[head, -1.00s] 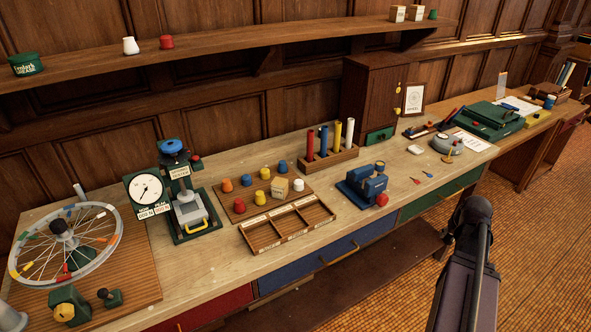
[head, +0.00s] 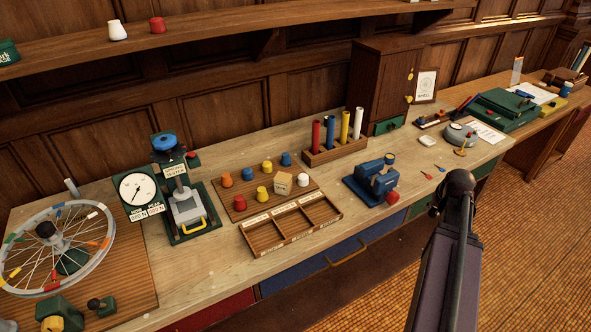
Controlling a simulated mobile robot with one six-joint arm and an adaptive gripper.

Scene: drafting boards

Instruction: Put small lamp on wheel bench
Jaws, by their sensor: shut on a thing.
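The wheel bench (head: 330,238) is a long pale wooden workbench along the panelled wall. A spoked wheel (head: 97,262) with coloured tabs lies on a ribbed wooden board (head: 140,285) at its left end. I cannot pick out the small lamp with certainty in this view. Part of my arm rises at the lower right, in front of the bench's front edge. My gripper does not show, so what it holds is hidden from me.
A dial gauge (head: 139,192), a green-based press (head: 187,212), an empty three-part tray (head: 292,228), a peg rack (head: 335,150) and a blue vise (head: 371,182) occupy the bench. A shelf (head: 215,43) hangs above. Bare wood shows along the front, between wheel board and tray.

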